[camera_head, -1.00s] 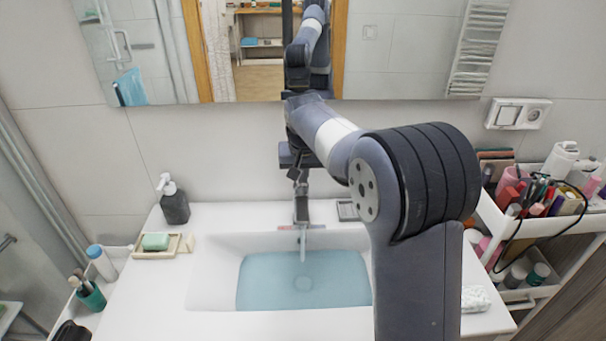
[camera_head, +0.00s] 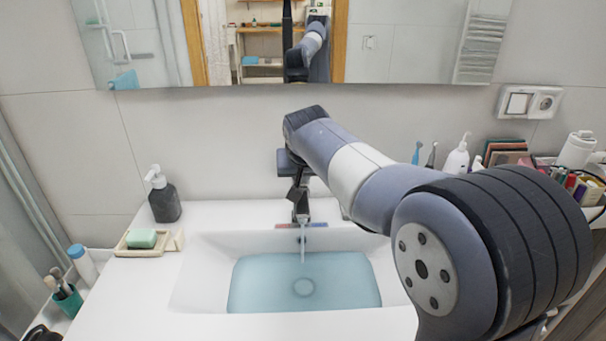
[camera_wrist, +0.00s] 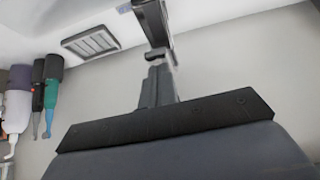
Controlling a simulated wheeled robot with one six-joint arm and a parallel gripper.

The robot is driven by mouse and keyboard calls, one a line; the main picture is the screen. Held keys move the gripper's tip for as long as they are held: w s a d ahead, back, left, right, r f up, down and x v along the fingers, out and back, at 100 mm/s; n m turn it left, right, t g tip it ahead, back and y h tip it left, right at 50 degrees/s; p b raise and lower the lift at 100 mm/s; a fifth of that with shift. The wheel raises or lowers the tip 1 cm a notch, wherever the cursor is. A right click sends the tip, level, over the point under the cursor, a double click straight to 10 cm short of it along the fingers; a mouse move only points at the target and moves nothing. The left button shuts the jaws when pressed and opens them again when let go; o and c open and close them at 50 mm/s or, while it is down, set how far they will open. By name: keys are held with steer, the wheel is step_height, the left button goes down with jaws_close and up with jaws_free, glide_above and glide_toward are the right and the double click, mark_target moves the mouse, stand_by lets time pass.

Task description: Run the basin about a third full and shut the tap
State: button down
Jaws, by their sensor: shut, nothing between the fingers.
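The white basin (camera_head: 196,277) holds a pool of pale blue water (camera_head: 262,283) over its floor, with the drain showing through it. The dark tap (camera_head: 301,214) stands at the basin's back edge, and a thin stream of water (camera_head: 303,246) falls from it into the pool. A red and blue marked strip (camera_head: 315,225) lies by the tap. My gripper (camera_head: 298,190) is shut and empty, just above and behind the tap. In the wrist view, my gripper's closed fingers (camera_wrist: 158,82) point at part of the tap (camera_wrist: 152,22); I cannot tell whether they touch.
A soap dish with green soap (camera_head: 141,239) and a dark pump bottle (camera_head: 164,199) stand left of the basin. A cup of brushes (camera_head: 67,298) is at far left. Toothbrushes (camera_wrist: 45,85) and a grille (camera_wrist: 90,43) show in the wrist view. A mirror (camera_head: 400,45) hangs behind.

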steer(key=shift+s+f+t+b, duration=0.25)
steer(key=shift+f+t+b, duration=0.3)
steer(key=shift+b, duration=0.75)
steer(key=shift+r, duration=0.1)
step_height(320, 180, up, 4)
steer(key=p, duration=0.3)
steer(key=shift+w+p, duration=0.15)
steer(key=shift+p, duration=0.15)
steer(key=v, duration=1)
steer(key=shift+w+r+b, duration=0.15)
steer(key=shift+b, duration=0.2)
steer(key=x, duration=0.4)
steer(key=s+f+b+x, duration=0.1)
steer(key=x, duration=0.7)
steer(key=shift+s+a+f, duration=0.1)
steer(key=shift+s, duration=0.15)
steer(key=shift+s+f+b, duration=0.2)
steer(key=shift+f+b, duration=0.7)
steer(key=shift+b, duration=0.1)
steer(key=shift+r, duration=0.1)
